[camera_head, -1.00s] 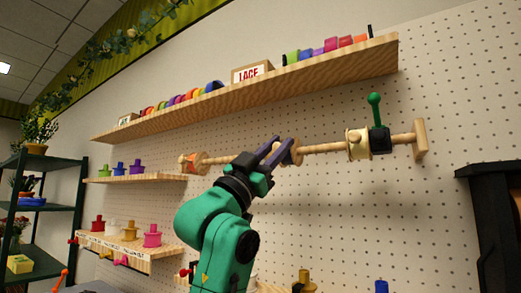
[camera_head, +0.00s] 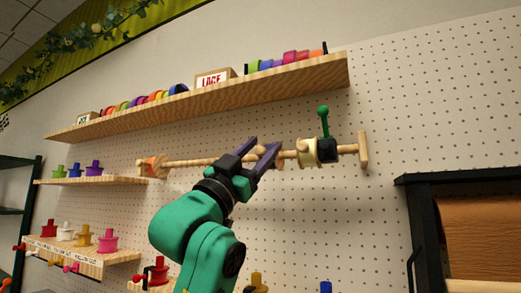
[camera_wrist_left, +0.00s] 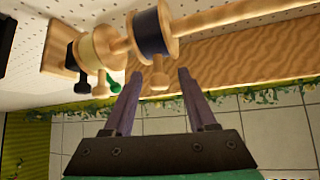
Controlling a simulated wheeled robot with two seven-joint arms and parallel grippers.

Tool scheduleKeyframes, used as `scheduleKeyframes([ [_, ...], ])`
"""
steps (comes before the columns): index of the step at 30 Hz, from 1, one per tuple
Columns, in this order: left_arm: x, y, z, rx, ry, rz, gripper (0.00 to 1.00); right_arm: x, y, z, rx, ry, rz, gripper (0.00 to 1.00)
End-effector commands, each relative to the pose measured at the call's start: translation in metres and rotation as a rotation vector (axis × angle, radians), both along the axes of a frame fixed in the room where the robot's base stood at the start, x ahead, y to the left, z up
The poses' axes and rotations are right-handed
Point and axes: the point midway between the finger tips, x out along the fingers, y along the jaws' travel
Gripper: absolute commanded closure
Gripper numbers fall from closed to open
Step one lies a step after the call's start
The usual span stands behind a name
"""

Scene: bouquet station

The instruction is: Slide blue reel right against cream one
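The blue reel (camera_wrist_left: 152,32), navy between wooden flanges with a wooden knob below, is on the wooden rod in the left wrist view. In the head view only its pale flange (camera_head: 279,160) shows beside my finger. The cream reel (camera_head: 307,153) is on the same rod to its right, and it also shows in the left wrist view (camera_wrist_left: 96,55). A short stretch of bare rod separates the two. My left gripper (camera_head: 264,144) is open, its purple fingers spread just below the blue reel, the knob between them with gaps. My right gripper is out of view.
A black collar with a green-knobbed lever (camera_head: 324,125) sits right of the cream reel, before the rod's end piece (camera_head: 363,149). A wooden shelf (camera_head: 200,100) with ribbon rolls hangs above.

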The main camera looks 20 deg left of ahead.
Motion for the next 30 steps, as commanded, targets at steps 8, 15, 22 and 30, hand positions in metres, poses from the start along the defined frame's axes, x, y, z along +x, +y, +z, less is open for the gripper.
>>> scheduleKeyframes([
  [8, -0.003, 0.002, -0.005, 0.001, 0.000, 0.001, 0.43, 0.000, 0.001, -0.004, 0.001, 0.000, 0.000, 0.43],
  [15, -0.034, 0.017, -0.041, 0.000, -0.003, 0.002, 0.43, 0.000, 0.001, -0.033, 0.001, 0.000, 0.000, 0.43],
  [22, -0.077, 0.037, -0.085, 0.002, -0.002, 0.003, 0.43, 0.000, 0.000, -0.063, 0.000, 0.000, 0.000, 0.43],
  [30, -0.098, 0.046, -0.099, 0.001, 0.000, 0.001, 0.43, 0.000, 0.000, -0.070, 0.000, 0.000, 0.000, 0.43],
])
